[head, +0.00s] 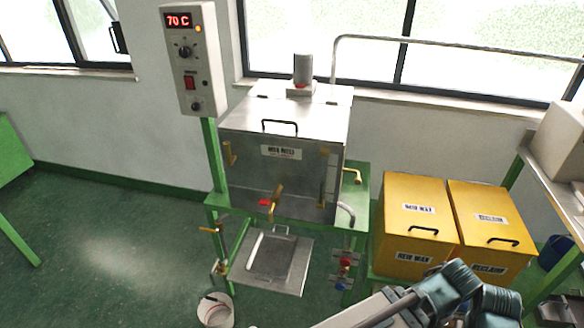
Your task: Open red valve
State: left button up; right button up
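A steel wax tank (285,110) stands on a green frame, with a labelled front and a black handle on its lid. A brass tap with a small red handle (265,203) sticks out low on the tank's front; the handle points left. A separate red knob (345,262) sits on a fitting below, at the frame's right, with a blue part under it. Part of my arm with teal joints shows at the bottom right, well to the right of the tank and in front of it. Neither of my grippers shows in the head view.
A control box (189,60) reading 70 C stands on a green post. A steel tray (272,262) sits below the tank. A white bucket (215,311) is on the floor. Yellow bins (418,225) stand right.

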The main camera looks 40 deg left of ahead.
aim_at(345, 262)
jog(key=l+u, duration=0.1)
jog(key=u, duration=0.3)
jog(key=i+l+u, duration=0.1)
jog(key=u, duration=0.25)
jog(key=l+u, duration=0.15)
jog(key=u, duration=0.25)
jog(key=l+u, duration=0.1)
jog(key=u, duration=0.25)
jog(key=l+u, duration=0.2)
jog(key=l, duration=0.25)
jog(key=k+l+u, duration=0.15)
jog(key=l, duration=0.25)
jog(key=k+l+u, duration=0.2)
jog(key=l, duration=0.25)
jog(key=l+u, duration=0.2)
jog(key=l, duration=0.2)
jog(key=k+l, duration=0.25)
jog(key=l, duration=0.3)
